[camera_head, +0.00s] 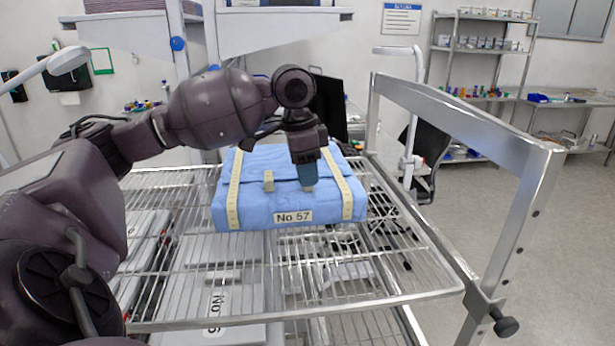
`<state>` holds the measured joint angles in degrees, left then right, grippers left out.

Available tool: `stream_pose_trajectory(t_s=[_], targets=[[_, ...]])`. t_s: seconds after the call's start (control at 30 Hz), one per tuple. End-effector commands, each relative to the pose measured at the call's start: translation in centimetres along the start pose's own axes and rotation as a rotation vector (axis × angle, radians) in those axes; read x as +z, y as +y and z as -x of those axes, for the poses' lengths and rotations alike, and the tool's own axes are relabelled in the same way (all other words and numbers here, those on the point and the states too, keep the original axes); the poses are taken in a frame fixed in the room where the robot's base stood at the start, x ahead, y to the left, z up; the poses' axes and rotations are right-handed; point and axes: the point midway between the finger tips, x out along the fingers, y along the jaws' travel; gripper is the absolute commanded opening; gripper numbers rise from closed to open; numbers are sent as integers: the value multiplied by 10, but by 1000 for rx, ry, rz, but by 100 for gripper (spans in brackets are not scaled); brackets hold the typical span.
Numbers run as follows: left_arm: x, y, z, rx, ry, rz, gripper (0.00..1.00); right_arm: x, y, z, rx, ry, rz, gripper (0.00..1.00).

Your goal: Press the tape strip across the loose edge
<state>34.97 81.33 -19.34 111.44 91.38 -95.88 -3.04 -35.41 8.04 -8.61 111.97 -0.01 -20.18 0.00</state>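A blue wrapped package (262,198) lies on the wire rack. It carries a label reading "No 57" (293,216). A long cream tape strip runs down its left side (234,190) and another down its right side (343,183). A short tape piece (268,181) sits near the middle at the fold edge. My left gripper (308,184) points down over the package, right of the short piece. Its blue fingertips are at or just above the cloth; contact and finger gap cannot be told. My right gripper is not in view.
The wire rack shelf (400,292) has a metal frame bar (470,125) on the right. Grey trays or cases (215,305) lie on a lower level. A lamp stand (412,130) and chair stand behind. The shelf in front of the package is clear.

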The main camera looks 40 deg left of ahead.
Motion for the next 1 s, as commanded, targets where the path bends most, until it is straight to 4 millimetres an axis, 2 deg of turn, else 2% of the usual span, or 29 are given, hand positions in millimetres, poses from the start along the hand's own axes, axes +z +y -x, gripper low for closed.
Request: stream_pose_trajectory(t_s=[0.3,0.5,0.7,1.0], targets=[[0,0,58,-3,3,1,34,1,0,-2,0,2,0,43],[0,0,84,-1,3,0,34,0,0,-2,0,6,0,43],[0,0,93,-1,1,1,34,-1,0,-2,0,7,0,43],[0,0,93,0,1,0,34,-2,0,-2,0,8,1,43]])
